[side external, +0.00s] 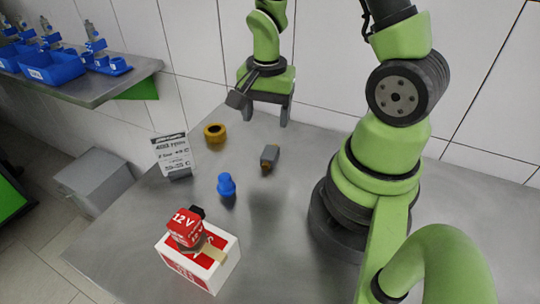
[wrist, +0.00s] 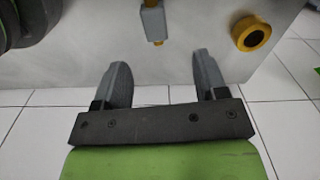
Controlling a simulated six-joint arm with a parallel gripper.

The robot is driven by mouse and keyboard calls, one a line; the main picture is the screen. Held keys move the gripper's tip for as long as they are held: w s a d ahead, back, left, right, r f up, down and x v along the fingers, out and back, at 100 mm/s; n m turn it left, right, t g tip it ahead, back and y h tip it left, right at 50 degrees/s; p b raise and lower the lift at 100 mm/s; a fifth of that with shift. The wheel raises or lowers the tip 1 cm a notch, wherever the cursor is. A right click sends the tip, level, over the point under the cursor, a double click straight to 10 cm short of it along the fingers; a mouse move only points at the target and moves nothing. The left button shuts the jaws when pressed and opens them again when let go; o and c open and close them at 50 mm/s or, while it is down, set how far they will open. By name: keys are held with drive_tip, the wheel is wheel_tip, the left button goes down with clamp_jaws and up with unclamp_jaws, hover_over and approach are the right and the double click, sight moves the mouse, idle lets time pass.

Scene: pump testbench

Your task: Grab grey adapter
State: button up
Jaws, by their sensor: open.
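The grey adapter (side external: 270,156) is a small grey block with a brass-coloured end, lying on the metal table near its middle. In the wrist view the adapter (wrist: 154,22) shows at the top edge, partly cut off, with its brass tip pointing down in the picture. My gripper (side external: 265,113) is open and empty, above the table's back part, behind the adapter and apart from it. In the wrist view my gripper's two fingers (wrist: 160,77) are spread wide, with the adapter beyond their tips and roughly between them sideways.
A yellow ring (side external: 215,132), a printed sign (side external: 173,155) and a blue fitting (side external: 227,186) stand left of the adapter. A red 12 V part (side external: 187,226) sits on a red-and-white box (side external: 212,272) at the front. A shelf (side external: 105,85) holds blue bins. A tiled wall is behind.

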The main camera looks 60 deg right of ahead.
sight(270, 152)
drive_tip(key=shift+s+f, duration=0.15)
drive_tip(key=shift+f, duration=0.35)
drive_tip(key=shift+s+d+f, duration=0.1)
drive_tip(key=shift+d+f, duration=0.05)
drive_tip(key=shift+f, duration=2.3)
drive_tip(key=shift+s+d+f, duration=0.1)
drive_tip(key=shift+f, duration=2.35)
drive_tip(key=c, duration=1)
